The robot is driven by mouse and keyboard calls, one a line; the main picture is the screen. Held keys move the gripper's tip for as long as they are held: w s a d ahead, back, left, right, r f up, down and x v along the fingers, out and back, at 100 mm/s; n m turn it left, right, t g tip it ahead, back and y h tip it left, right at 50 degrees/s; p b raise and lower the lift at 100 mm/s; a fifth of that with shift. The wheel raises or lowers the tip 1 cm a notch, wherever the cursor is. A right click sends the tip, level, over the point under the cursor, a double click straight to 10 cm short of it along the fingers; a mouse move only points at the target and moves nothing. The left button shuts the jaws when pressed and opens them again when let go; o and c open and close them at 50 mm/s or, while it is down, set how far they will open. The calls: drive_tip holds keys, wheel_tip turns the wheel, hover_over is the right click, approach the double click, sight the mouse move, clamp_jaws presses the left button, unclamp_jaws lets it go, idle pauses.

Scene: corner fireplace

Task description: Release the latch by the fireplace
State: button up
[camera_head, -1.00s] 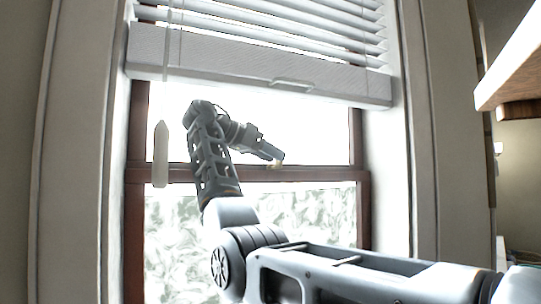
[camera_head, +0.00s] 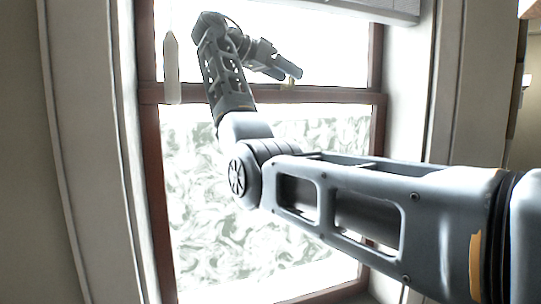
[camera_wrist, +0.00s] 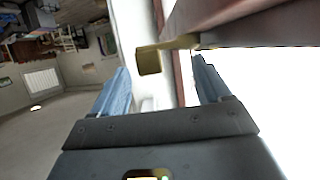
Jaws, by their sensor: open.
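The latch is a small brass piece (camera_head: 288,83) on the brown rail across the middle of the window (camera_head: 335,95). In the wrist view it is a brass knob (camera_wrist: 149,61) on a short arm running to the brown rail. My gripper (camera_head: 291,73) is at the latch, with its jaws open. In the wrist view the two blue-grey fingers of my gripper (camera_wrist: 160,66) stand apart, with the knob showing between their tips. I cannot tell whether either finger touches it. In the head view my fingers partly hide the latch.
A white blind (camera_head: 385,8) hangs above, at the top edge of the head view. A pale cord pull (camera_head: 172,70) hangs at the left of the window. White window casing (camera_head: 445,90) stands at the right. The wrist view shows a furnished room behind, with open floor (camera_wrist: 60,140).

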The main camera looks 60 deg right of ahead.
drive_tip(key=shift+s, duration=0.1)
